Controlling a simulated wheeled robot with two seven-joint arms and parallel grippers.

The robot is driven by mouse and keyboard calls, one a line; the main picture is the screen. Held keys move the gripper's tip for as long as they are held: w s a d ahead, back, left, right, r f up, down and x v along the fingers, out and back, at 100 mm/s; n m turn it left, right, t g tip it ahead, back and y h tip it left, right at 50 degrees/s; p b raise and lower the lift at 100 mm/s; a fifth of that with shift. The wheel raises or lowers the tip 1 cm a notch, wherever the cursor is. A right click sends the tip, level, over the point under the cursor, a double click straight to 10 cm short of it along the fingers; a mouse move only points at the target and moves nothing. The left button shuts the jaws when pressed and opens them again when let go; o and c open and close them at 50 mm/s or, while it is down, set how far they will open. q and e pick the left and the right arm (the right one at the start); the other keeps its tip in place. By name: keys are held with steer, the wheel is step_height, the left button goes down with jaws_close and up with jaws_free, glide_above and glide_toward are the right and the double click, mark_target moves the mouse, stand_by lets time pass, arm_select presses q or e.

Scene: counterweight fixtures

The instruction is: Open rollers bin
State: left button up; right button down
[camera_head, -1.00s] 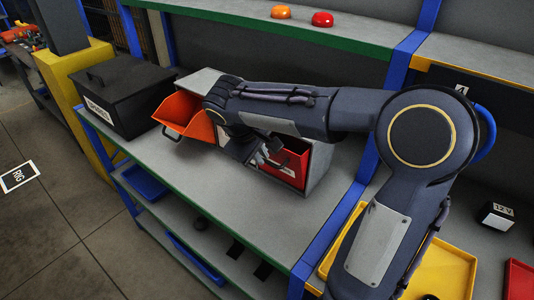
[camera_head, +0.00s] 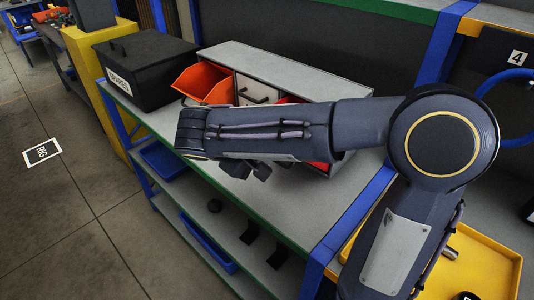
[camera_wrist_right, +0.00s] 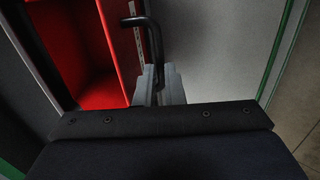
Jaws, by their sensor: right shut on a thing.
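A grey cabinet (camera_head: 300,70) on the shelf holds a row of bins. The orange bin (camera_head: 205,85) at its left end is tilted out and open. The middle bin (camera_head: 254,90) is pale with a dark handle and sits closed. The red bin (camera_head: 321,167) at the right is mostly hidden behind my right arm. In the right wrist view its red inside (camera_wrist_right: 85,40) is exposed and looks empty where visible. My right gripper (camera_head: 246,170) is in front of the cabinet, its fingers (camera_wrist_right: 158,90) shut on a black bar handle (camera_wrist_right: 152,40) beside the red bin. No rollers label is readable. My left gripper is out of view.
A black lidded box (camera_head: 145,70) labelled SPARES stands left of the cabinet. The shelf top (camera_head: 300,210) in front is clear. A blue post (camera_head: 350,220) and a yellow tray (camera_head: 480,250) are at the right. Blue trays lie on lower shelves.

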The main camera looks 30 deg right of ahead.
steer(key=c, duration=1.8)
jaws_free()
steer(key=shift+a, duration=0.1)
steer(key=v, duration=0.7)
steer(key=shift+a+r, duration=0.25)
steer(key=shift+r, duration=0.05)
